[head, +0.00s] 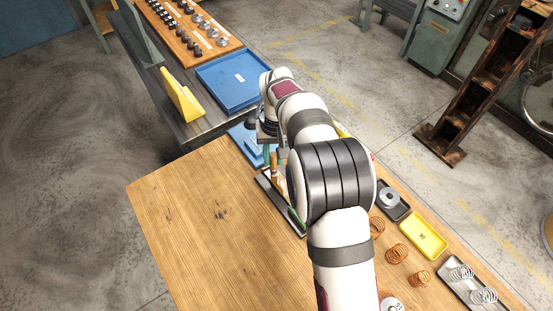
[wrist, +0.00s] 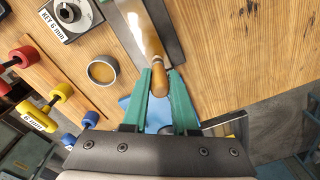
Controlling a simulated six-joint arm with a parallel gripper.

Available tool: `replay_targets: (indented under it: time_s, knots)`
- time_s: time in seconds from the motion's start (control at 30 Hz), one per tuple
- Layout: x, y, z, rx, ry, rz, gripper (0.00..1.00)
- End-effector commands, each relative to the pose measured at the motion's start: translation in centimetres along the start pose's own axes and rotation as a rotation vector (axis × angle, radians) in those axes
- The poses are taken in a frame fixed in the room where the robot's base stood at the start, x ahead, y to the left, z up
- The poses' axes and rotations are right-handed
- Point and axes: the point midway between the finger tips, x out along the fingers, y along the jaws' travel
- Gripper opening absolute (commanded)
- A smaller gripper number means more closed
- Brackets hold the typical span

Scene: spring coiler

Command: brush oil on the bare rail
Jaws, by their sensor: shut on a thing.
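A wooden-handled tool, apparently the brush (wrist: 147,35), runs between my gripper's teal fingers in the wrist view. My gripper (wrist: 160,80) is shut on its handle near the rounded end. The brush handle (head: 273,161) also shows upright below my gripper (head: 270,146) in the head view; its far end is hidden. A dark grey tray or strip (wrist: 172,32) lies behind the brush on the wooden table. A round cup with tan contents (wrist: 102,70) stands to the left of the fingers; I cannot tell whether it holds oil. I cannot make out the bare rail for certain.
A labelled grey block (wrist: 72,14) and red, yellow and blue spools (wrist: 38,117) lie left in the wrist view. In the head view, copper springs (head: 396,253), a yellow tray (head: 423,236) and my arm crowd the right. The wooden table (head: 205,225) is clear at left.

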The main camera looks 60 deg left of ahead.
Motion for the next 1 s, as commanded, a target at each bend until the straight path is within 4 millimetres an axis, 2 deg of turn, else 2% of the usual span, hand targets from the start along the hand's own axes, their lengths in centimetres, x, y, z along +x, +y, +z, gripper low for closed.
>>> replay_targets:
  time_s: [0.2,0.5,1.0]
  knots:
    - [0.1,-0.7,-1.1,-0.001,0.0,-0.001,0.0]
    - [-0.1,-0.7,-1.2,-0.001,0.001,0.0,0.0]
    - [-5.5,-1.0,-1.3,0.0,0.003,-0.001,0.0]
